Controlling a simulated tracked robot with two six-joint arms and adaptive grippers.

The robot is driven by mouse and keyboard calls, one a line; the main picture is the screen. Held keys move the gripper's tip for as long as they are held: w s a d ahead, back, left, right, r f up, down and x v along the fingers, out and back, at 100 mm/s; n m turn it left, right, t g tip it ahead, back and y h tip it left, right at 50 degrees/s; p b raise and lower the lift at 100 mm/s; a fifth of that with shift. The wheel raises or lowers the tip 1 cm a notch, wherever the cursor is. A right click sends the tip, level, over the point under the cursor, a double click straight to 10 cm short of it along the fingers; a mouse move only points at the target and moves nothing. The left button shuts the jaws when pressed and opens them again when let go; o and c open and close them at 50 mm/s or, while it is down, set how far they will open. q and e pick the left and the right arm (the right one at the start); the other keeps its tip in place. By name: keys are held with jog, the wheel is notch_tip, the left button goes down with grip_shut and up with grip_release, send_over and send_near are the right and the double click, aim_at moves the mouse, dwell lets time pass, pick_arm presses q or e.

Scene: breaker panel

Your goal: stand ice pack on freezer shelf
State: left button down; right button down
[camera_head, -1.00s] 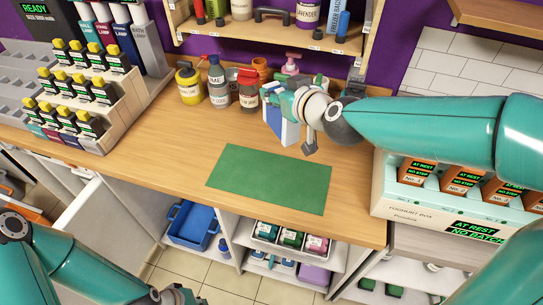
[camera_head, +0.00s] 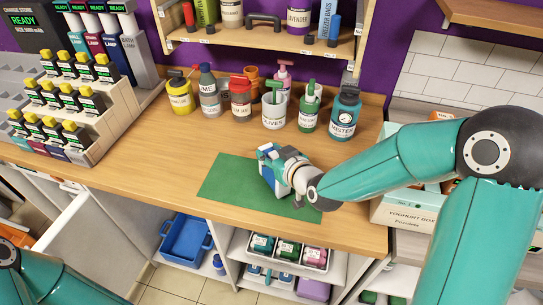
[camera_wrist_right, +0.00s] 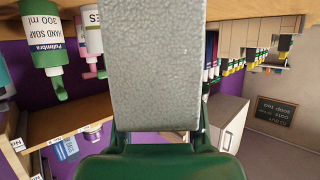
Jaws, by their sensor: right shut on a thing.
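The ice pack (camera_head: 268,172), blue and white, is in my right gripper (camera_head: 283,170) above the green mat (camera_head: 225,182) on the counter. It looks tilted; whether it touches the mat is unclear. The right gripper is shut on it and hides part of it. In the right wrist view a pale grey speckled block (camera_wrist_right: 157,70), apparently the held pack, fills the middle. My left arm shows at the bottom left, its gripper out of frame. I cannot make out a freezer shelf for certain; an open white shelf unit (camera_head: 238,262) is under the counter.
Several bottles and pots, such as the blue mister (camera_head: 344,115) and red bottle (camera_head: 241,98), stand behind the mat. A stepped rack (camera_head: 100,135) is at the left. A yoghurt box (camera_head: 400,213) is at the right. A blue bin (camera_head: 186,241) is below the counter.

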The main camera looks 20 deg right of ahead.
jog(key=shift+f, duration=0.7)
jog(key=shift+r, duration=0.1)
jog(key=c, duration=0.8)
grip_release()
jog(key=shift+o, duration=0.4)
